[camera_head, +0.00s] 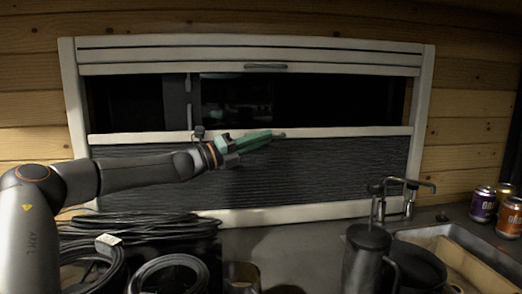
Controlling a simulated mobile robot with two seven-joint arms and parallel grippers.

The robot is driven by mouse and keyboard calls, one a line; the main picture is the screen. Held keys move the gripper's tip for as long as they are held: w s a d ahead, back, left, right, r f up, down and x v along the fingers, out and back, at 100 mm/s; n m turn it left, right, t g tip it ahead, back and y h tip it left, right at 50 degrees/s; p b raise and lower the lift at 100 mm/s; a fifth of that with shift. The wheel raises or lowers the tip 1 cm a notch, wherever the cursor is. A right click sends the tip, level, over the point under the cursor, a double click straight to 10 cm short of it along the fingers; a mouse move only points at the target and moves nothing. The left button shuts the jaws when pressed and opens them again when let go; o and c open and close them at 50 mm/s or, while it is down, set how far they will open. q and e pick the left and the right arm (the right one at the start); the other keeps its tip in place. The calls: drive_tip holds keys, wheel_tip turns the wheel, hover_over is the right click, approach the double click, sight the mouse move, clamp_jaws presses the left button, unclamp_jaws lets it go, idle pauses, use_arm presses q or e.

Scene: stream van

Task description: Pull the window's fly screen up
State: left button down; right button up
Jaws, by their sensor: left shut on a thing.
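The window (429,110) has a white frame set in a wooden wall. Its grey pleated fly screen (340,172) covers the lower part, topped by a white bar (350,131). Dark glass shows above the bar. My left gripper (280,135) has green fingers and reaches in from the left. Its fingertips are at the bar, near the middle of the window, shut on the bar or a small grip on it; the fingers hide the exact contact. My right gripper is not in view.
A white slatted blind (160,55) with a handle (265,67) spans the window top. Below are coiled black cables (140,226), a dark jug (366,255), a tap (405,190), a sink with a wooden board (480,264) and several cans (483,204).

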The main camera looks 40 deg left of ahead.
use_arm(q)
wheel_tip(320, 180, up, 10)
drive_tip(key=p, duration=0.4)
drive_tip(key=shift+r+p, duration=0.1)
drive_tip(key=shift+p, duration=0.25)
wheel_tip(320, 180, up, 4)
drive_tip(key=shift+r+p, duration=0.1)
drive_tip(key=shift+p, duration=1.1)
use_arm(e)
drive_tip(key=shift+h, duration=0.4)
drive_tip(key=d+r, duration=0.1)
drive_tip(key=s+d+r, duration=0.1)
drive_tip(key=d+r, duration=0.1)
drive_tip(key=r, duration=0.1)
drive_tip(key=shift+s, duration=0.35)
use_arm(q)
drive_tip(key=c, duration=1.3)
unclamp_jaws()
drive_tip(key=o, duration=0.4)
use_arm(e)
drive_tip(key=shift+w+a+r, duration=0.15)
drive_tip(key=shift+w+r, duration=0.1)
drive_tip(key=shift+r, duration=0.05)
